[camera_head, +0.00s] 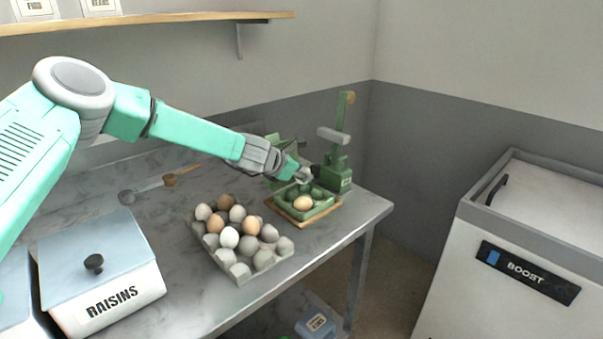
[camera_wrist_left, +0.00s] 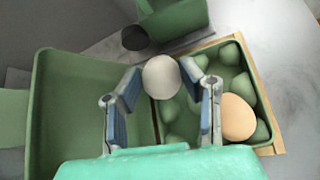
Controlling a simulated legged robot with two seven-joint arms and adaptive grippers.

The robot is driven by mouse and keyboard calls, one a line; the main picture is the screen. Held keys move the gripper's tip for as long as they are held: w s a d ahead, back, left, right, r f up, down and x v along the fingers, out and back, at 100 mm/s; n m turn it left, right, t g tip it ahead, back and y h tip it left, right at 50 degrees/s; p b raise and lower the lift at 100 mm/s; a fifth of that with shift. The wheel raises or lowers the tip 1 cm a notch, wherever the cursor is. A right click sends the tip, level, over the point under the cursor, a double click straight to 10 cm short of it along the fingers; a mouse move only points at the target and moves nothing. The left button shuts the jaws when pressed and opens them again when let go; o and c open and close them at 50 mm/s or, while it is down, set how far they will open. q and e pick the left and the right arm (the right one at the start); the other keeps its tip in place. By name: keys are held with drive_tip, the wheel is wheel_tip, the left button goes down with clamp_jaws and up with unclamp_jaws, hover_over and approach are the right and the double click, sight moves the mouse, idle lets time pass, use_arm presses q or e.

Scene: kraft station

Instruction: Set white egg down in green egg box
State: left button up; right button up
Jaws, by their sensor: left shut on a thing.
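The white egg (camera_wrist_left: 161,77) is held between the fingers of my left gripper (camera_wrist_left: 160,95), shown in the left wrist view. In the head view my left gripper (camera_head: 302,175) is over the back of the green egg box (camera_head: 321,211), and the egg is hard to make out there. The box is open, with its lid (camera_wrist_left: 80,100) laid back. One brown egg (camera_wrist_left: 239,118) sits in a cup at the box's right side in the wrist view; it also shows in the head view (camera_head: 303,203). I cannot tell whether the white egg touches the box. My right gripper is not in view.
A grey egg tray (camera_head: 238,271) with several white and brown eggs stands left of the box.

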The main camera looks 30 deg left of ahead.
sight(299, 181)
use_arm(q)
drive_tip(key=shift+f+b, duration=1.45)
drive_tip(key=shift+f, duration=0.2)
idle(0.5)
drive_tip(key=o, duration=0.9)
